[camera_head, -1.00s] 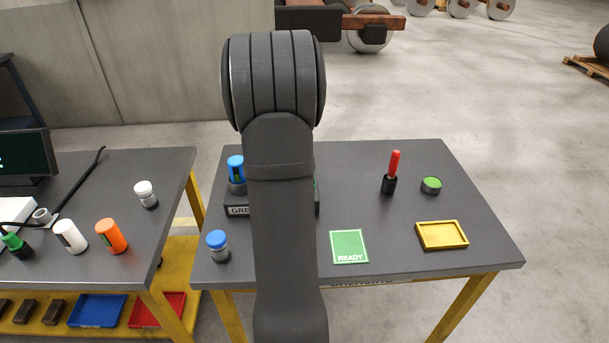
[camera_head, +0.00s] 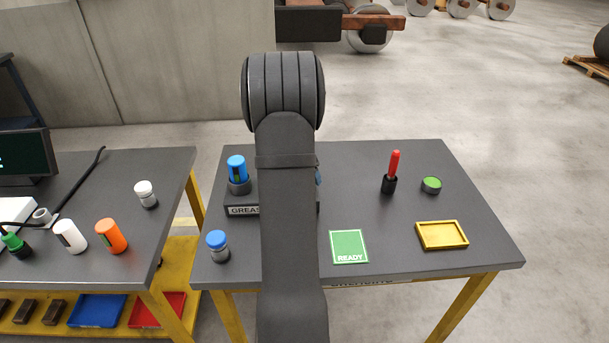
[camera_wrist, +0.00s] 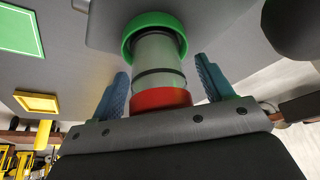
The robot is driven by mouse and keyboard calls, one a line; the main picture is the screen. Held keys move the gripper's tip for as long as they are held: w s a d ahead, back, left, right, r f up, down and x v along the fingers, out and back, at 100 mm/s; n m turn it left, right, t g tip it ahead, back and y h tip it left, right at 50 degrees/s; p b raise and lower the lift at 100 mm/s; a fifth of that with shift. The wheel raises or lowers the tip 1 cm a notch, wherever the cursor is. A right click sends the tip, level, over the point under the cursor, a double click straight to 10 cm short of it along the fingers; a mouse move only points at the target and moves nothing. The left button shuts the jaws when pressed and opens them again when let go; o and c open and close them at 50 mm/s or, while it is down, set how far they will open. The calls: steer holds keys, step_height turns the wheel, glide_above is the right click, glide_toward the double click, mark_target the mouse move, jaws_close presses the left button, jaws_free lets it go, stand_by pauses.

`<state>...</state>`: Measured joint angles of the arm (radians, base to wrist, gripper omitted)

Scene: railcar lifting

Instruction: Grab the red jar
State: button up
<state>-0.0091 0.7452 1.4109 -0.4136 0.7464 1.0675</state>
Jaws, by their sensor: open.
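The red jar (camera_wrist: 160,97) shows in the wrist view as a clear grey body with a red end and a dark band. Its far end sits in a green ring (camera_wrist: 150,27) on a grey block. My gripper (camera_wrist: 162,70) is open, with one blue finger on each side of the jar and visible gaps between fingers and jar. In the head view my arm hides the jar and most of the gripper; a small blue bit (camera_head: 318,178) shows at the arm's right edge.
A blue jar (camera_head: 237,170) stands in the grease rack (camera_head: 242,210), partly hidden by my arm. Another blue-lidded jar (camera_head: 217,246) stands in front. A green READY pad (camera_head: 348,246), yellow tray (camera_head: 441,235), red-handled tool (camera_head: 393,170) and green-topped tin (camera_head: 431,185) lie to the right.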

steer(key=c, duration=1.2)
steer(key=shift+o, duration=0.2)
steer(key=shift+r, duration=0.15)
